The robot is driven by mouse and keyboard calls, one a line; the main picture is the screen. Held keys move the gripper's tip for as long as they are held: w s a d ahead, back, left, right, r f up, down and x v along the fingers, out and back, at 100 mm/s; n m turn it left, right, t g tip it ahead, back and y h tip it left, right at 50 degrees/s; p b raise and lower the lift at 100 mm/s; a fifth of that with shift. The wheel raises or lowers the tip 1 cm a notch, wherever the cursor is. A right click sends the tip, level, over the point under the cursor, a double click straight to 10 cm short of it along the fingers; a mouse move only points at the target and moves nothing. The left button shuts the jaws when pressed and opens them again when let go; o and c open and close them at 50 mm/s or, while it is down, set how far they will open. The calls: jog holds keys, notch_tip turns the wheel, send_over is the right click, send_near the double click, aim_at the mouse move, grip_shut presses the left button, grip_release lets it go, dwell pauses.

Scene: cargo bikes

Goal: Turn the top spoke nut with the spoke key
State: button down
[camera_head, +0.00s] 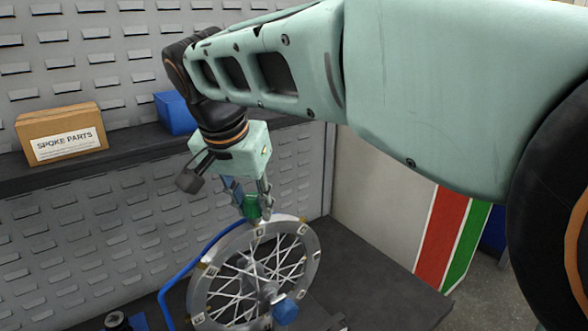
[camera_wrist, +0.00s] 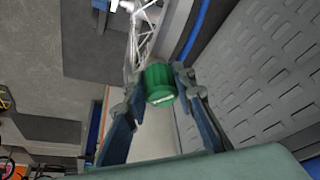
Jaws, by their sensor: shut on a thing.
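My gripper (camera_head: 254,206) points down above the spoked wheel and is shut on the green spoke key (camera_head: 251,207). In the wrist view the green key (camera_wrist: 160,84) sits between the fingertips of my gripper (camera_wrist: 158,80). The silver wheel (camera_head: 206,284) stands upright, with white spokes and small square marks on its rim. The key is at the top of the rim. Whether it sits on the top spoke nut cannot be told, as the nut is hidden. The rim (camera_wrist: 173,33) also shows beyond the key in the wrist view.
A blue curved frame (camera_head: 190,262) stands close to the wheel's left. A blue knob (camera_head: 286,311) is at the wheel's lower part. A cardboard SPOKE PARTS box (camera_head: 61,134) and a blue bin (camera_head: 176,114) stand on the shelf (camera_head: 130,150). The dark bench (camera_head: 375,280) is clear at right.

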jog(key=shift+s+f+m+h, duration=0.1)
jog(key=shift+f+m+h, duration=0.1)
jog(key=shift+m, duration=0.3)
jog(key=shift+s+f+m+h, duration=0.1)
jog(key=shift+m+h, duration=0.1)
jog(key=shift+m, duration=0.3)
jog(key=m+p, duration=0.1)
jog(key=m, duration=0.1)
jog(key=m+g+h+p, duration=0.1)
jog(key=m, duration=0.1)
jog(key=shift+w+r+m+g, duration=0.1)
jog(key=shift+m+g, duration=0.2)
jog(key=shift+m, duration=0.1)
jog(key=shift+m+g+h+p, duration=0.3)
jog(key=shift+m+h+p, duration=0.1)
jog(key=shift+m, duration=0.4)
jog(key=shift+w+r+p, duration=0.1)
jog(key=shift+r+p, duration=0.6)
jog(key=shift+r, duration=0.15)
